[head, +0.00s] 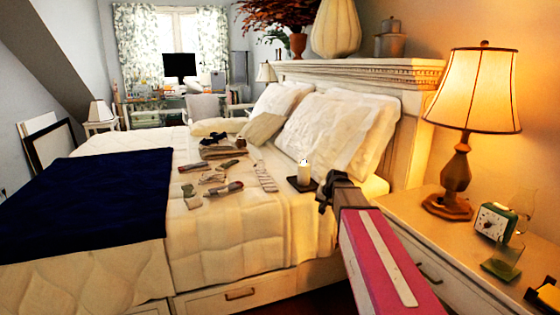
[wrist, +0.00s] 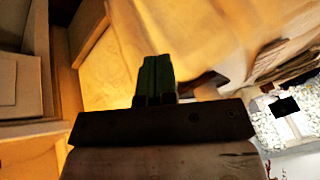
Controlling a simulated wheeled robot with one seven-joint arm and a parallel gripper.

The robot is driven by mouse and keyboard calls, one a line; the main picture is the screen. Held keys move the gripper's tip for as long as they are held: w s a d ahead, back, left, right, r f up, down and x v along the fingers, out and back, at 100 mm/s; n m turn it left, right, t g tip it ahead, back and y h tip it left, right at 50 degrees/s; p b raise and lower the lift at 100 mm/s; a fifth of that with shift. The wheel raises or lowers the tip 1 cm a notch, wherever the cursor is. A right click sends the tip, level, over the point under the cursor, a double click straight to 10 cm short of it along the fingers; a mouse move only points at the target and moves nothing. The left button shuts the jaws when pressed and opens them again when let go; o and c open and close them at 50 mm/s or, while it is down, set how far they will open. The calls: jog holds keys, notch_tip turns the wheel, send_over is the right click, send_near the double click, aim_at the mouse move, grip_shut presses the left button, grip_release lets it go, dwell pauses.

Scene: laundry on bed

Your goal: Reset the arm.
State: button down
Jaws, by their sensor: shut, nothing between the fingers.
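My gripper (head: 325,200) is at the end of my pink arm, over the near right side of the bed, close to the headboard end. In the wrist view its two dark green fingers (wrist: 157,75) are together with nothing between them. A white candle (head: 304,171) on a dark tray (head: 300,186) stands on the bed just left of my gripper in the head view. I cannot tell the exact gap between them.
The bed (head: 235,235) holds small laundry pieces (head: 222,188), pillows (head: 335,130) and a navy blanket (head: 85,200). At right, a nightstand (head: 425,208) carries a lit lamp (head: 458,170), a clock (head: 493,221) and glassware (head: 503,258). My arm passes beside the nightstand.

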jog(key=s+f+g+h, duration=0.1)
jog(key=s+f, duration=0.3)
jog(key=s, duration=0.4)
jog(key=s+f+n+g, duration=0.1)
jog(key=s+f+g, duration=0.1)
jog(key=s+f, duration=0.3)
jog(key=s+f+n+g+h, duration=0.1)
jog(key=s+f, duration=0.4)
jog(key=s, duration=0.6)
jog(key=shift+s+d+f+g+h, duration=0.2)
jog(key=shift+s+g+h, duration=0.1)
jog(key=shift+s, duration=0.1)
